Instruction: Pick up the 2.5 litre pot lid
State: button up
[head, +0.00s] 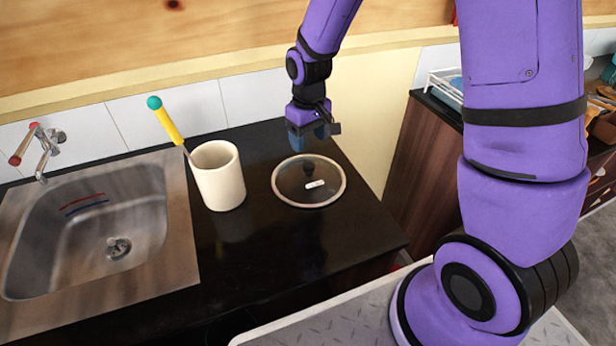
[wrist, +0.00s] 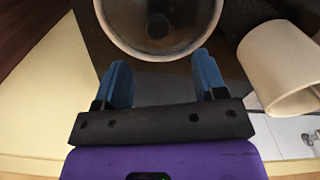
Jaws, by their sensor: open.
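The pot lid (head: 309,181) is a round glass lid with a light rim and a dark knob, lying flat on the black counter to the right of the white crock. A small white label shows on its glass. In the wrist view the lid (wrist: 160,48) shows at the top centre, partly cut off by the frame edge, with its knob (wrist: 158,25) in the middle. My gripper (head: 310,138) is above the lid's far edge. Its two blue fingers (wrist: 158,82) are spread apart with nothing between them, and the lid lies beyond the fingertips in the wrist view.
The white crock (head: 219,177) holds a utensil with a yellow handle and teal end (head: 165,120). A steel sink (head: 90,240) with a tap (head: 45,150) is at left. The counter (head: 300,245) in front of the lid is clear. The tiled wall stands behind.

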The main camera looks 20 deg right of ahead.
aim_at(308, 165)
notch_tip(308, 165, down, 4)
jog(key=shift+r, duration=0.15)
jog(key=shift+w+f, duration=0.15)
jog(key=shift+f, duration=1.35)
jog(key=shift+w+f, duration=0.1)
jog(key=shift+f, duration=1.35)
jog(key=c, duration=1.2)
jog(key=shift+o, duration=0.2)
jog(key=shift+r, duration=0.2)
